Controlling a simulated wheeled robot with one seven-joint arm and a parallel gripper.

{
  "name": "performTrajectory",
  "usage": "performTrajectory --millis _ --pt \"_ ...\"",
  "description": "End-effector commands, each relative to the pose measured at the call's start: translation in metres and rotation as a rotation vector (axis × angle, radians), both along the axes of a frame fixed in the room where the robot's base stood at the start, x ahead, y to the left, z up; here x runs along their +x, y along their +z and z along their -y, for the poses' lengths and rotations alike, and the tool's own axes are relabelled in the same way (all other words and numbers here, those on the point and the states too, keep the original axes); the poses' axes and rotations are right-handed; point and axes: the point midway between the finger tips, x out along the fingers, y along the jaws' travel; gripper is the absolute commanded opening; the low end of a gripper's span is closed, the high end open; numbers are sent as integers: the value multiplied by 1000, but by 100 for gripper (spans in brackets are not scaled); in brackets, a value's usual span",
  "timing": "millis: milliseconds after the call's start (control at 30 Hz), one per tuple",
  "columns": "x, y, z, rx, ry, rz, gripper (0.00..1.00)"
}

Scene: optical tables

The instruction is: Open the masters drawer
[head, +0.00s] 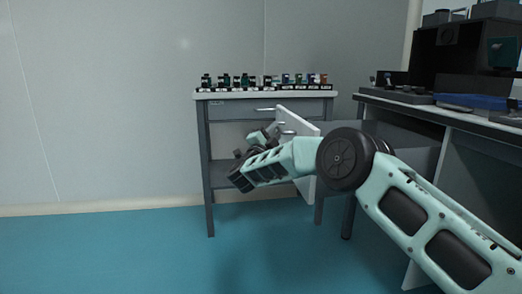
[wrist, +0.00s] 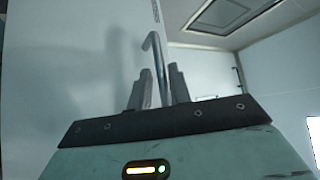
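In the head view a drawer with a white front (head: 307,155) stands pulled out to the left from the right-hand table, with its grey side (head: 345,130) showing. A metal handle (head: 289,131) is on its front. My gripper (head: 277,129) is at this handle, partly hidden by my arm. In the wrist view the two fingers of my gripper (wrist: 160,82) are close together, one on each side of the bent metal handle (wrist: 151,43). The pale drawer front (wrist: 70,70) fills the left, with a label (wrist: 156,11) too small to read.
A small grey table (head: 208,150) stands at the back, with its own drawer and handle (head: 265,110) and a row of small optics (head: 240,82) on top. Black equipment (head: 455,55) stands on the right-hand table (head: 420,106). The blue floor (head: 110,250) on the left is clear.

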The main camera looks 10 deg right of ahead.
Motion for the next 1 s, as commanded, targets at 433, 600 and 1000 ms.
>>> performTrajectory --millis 433,600,1000 --pt "-76 -38 -59 -1 4 -3 20" --pt "-98 -50 -75 0 3 -2 20" --pt "-112 -60 -85 1 0 -1 20"
